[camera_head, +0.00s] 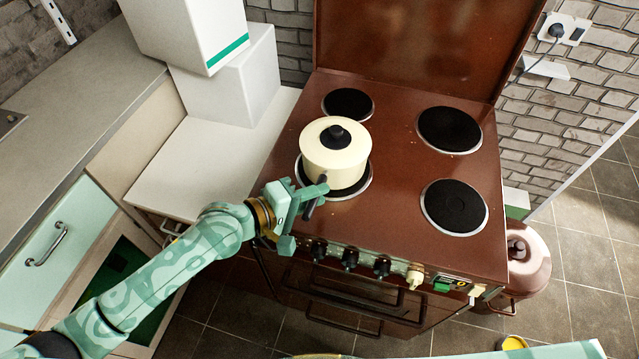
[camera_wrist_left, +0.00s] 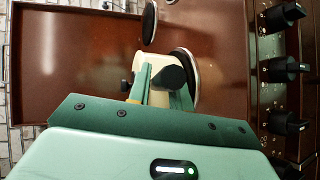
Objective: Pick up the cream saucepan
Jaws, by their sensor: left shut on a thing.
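The cream saucepan (camera_head: 340,166) is upright at the front left hotplate (camera_head: 364,185) of the brown stove. Its cream lid with a black knob is on. Its dark handle (camera_head: 320,181) points towards the front of the stove. My left gripper (camera_head: 309,206) is shut on this handle, above the stove's front left edge. I cannot tell whether the pan's base touches the hotplate. The left wrist view shows the dark handle end (camera_wrist_left: 172,78) between the fingers, with part of the cream pan (camera_wrist_left: 143,62) behind them. My right gripper is not in view.
The stove (camera_head: 398,200) has other bare black hotplates and a raised brown lid (camera_head: 425,40) behind. Knobs (camera_head: 350,258) line its front. White boxes (camera_head: 228,85) stand on the white counter (camera_head: 200,165) to the left.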

